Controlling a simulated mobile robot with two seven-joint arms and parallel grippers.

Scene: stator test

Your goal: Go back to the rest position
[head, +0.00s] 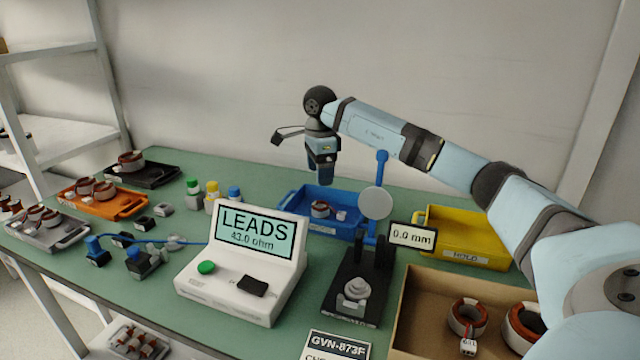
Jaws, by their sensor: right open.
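My right arm reaches in from the right. My right gripper (324,178) is open and points down above the blue bin (290,208) at the back middle of the table. It appears empty and apart from the bin. A stator (321,209) with copper windings and a white connector lies in that bin. My left gripper is not in view.
A white tester (235,291) reads "LEADS 43.0 ohm". A black gauge stand (358,275) reads "0.0 mm". A yellow bin (470,238) and a cardboard box (405,330) holding stators lie right. Stator trays, including an orange tray (125,208), stand left near shelving.

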